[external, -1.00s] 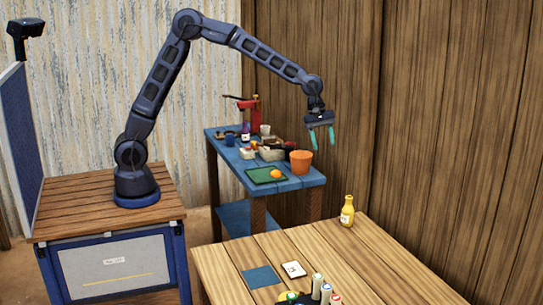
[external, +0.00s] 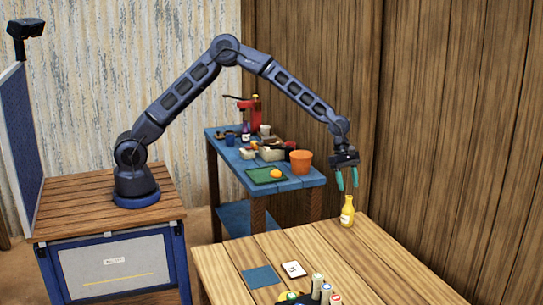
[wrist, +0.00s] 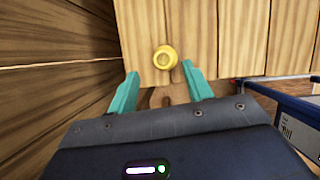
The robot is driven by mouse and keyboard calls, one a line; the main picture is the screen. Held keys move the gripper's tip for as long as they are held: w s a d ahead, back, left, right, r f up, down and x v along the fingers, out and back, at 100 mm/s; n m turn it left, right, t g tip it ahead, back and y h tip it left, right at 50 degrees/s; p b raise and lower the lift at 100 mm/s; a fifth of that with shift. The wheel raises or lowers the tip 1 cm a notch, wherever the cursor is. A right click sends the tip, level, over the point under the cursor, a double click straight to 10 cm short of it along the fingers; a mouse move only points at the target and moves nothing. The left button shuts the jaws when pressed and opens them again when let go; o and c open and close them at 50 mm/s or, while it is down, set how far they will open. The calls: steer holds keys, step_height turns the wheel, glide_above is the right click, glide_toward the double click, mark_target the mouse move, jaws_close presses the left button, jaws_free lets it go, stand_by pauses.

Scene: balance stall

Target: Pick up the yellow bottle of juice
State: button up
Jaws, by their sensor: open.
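The yellow bottle of juice (external: 347,213) stands upright near the far corner of the wooden table (external: 300,238), close to the plank wall. In the wrist view the bottle (wrist: 165,58) is seen from above, a little beyond the fingertips. My gripper (external: 347,189) is open and points down, just above the bottle's top in the external view. In the wrist view its two teal fingers (wrist: 160,80) are spread apart with nothing between them.
A blue square (external: 262,279), a white card (external: 293,269) and several small bottles (external: 317,287) are at the table's near side. The plank wall (external: 450,120) runs close behind the bottle. A blue stand (external: 228,158) with an orange bucket (external: 301,162) is behind.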

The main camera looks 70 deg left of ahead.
mark_target(349, 197)
steer(key=shift+s+x, duration=0.15)
steer(key=shift+x, duration=1.4)
steer(key=shift+s+x, duration=0.1)
steer(key=shift+x, duration=1.45)
jaws_close()
